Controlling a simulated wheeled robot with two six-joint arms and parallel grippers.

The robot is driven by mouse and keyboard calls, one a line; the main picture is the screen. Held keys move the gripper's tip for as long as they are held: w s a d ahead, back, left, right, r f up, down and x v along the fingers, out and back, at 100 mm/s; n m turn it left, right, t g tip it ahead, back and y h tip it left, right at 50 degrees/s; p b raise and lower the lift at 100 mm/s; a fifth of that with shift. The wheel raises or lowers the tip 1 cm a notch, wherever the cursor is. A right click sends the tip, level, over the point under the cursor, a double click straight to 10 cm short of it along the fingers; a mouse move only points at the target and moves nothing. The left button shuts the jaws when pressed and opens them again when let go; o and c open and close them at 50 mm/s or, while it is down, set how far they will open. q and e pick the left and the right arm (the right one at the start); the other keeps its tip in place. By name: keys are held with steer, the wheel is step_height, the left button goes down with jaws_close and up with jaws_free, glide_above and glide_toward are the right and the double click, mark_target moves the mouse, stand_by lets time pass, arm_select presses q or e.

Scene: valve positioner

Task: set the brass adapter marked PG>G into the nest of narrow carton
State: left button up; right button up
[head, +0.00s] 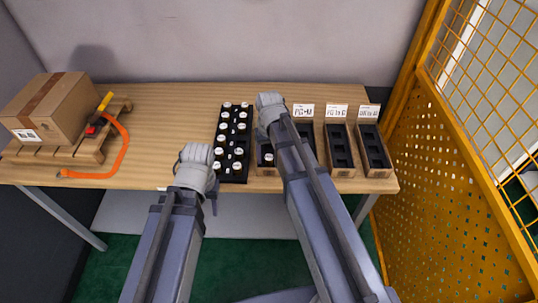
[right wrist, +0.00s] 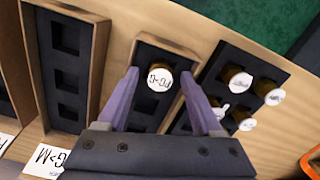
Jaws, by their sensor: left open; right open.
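The brass adapter marked PG>G (right wrist: 160,79) has a white round label top. It appears to stand upright in the end nest of a narrow carton (right wrist: 145,105) with a black insert. Its white top also shows in the head view (head: 268,157). My right gripper (right wrist: 159,76) is open, with one finger on either side of the adapter and gaps to it. In the head view my right gripper (head: 268,108) reaches over the carton, and its fingers are hidden. My left gripper (head: 196,165) hangs open at the table's front edge, left of the black rack.
The black rack (head: 222,172) holds several white-topped adapters beside the carton. More labelled cartons (head: 340,150) stand to the right. A cardboard box (head: 50,108) on a pallet and an orange strap (head: 122,150) lie at the left. A yellow mesh fence (head: 425,140) borders the right.

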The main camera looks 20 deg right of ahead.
arm_select(q)
steer(key=shift+r, duration=0.15)
arm_select(e)
steer(key=shift+r, duration=0.1)
step_height(320, 180, up, 8)
steer(key=p, duration=0.8)
arm_select(q)
step_height(320, 180, up, 6)
steer(key=b, duration=0.1)
arm_select(e)
steer(key=s+a+f+n+h, duration=0.1)
steer(key=s+a+n, duration=0.3)
steer(key=s+a, duration=0.6)
steer(key=s, duration=0.4)
steer(key=shift+s+a+f, duration=0.15)
steer(key=shift+a+f, duration=0.1)
steer(key=shift+f, duration=0.05)
arm_select(q)
steer(key=shift+r, duration=0.15)
